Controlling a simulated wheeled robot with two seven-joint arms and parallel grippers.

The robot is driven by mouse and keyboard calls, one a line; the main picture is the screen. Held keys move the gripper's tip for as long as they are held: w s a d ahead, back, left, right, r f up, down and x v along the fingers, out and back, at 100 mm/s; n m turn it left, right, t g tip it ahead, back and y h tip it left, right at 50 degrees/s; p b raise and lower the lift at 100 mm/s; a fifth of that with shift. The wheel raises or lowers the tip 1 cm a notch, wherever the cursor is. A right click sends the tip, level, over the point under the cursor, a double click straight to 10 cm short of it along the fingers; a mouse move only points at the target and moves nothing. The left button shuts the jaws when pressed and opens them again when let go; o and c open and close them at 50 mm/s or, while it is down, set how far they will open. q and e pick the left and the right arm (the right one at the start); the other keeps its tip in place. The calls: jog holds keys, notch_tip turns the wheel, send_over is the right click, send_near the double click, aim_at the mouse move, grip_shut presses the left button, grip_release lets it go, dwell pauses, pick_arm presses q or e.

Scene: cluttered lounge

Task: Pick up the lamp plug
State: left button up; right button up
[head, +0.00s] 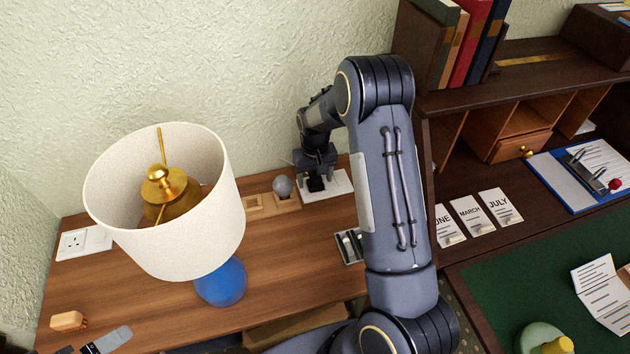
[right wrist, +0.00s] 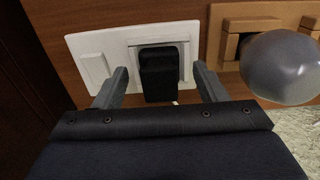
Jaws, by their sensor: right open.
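A black plug (right wrist: 160,75) sits on a white socket plate (right wrist: 92,68) in the right wrist view. The plug also shows in the head view (head: 316,184), below my right gripper (head: 317,163) at the back of the wooden desk. My right gripper is open. In the right wrist view its fingers (right wrist: 160,84) stand one on each side of the plug, with gaps on both sides. The lamp (head: 165,200) has a white shade and a blue base, and stands at the left of the desk. No cord from lamp to plug can be made out. My left gripper is not in view.
A grey ball (head: 283,187) on a wooden block stands close beside the plate. A second white socket (head: 84,243) is at the back left. A dark shelf with books (head: 470,40) rises at the right. Desk between lamp and plate is mostly clear.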

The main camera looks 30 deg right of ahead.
jog(key=c, duration=1.2)
jog(key=shift+r, duration=0.5)
notch_tip(320, 180, up, 3)
jog(key=shift+s+a+f+b, duration=0.1)
jog(key=shift+s+a+b, duration=0.05)
jog(key=shift+b, duration=0.2)
jog(key=s+a+r, duration=0.6)
jog(key=s+r, duration=0.3)
jog(key=s, duration=0.2)
jog(key=p, duration=0.3)
send_over(314, 177)
notch_tip(314, 177, down, 6)
jog(key=shift+d+r, duration=0.15)
jog(key=shift+r, duration=0.1)
jog(key=shift+w+d+f+b, duration=0.1)
jog(key=shift+w+f+b, duration=0.1)
jog(key=shift+f+b, duration=1.95)
jog(key=shift+f, duration=0.85)
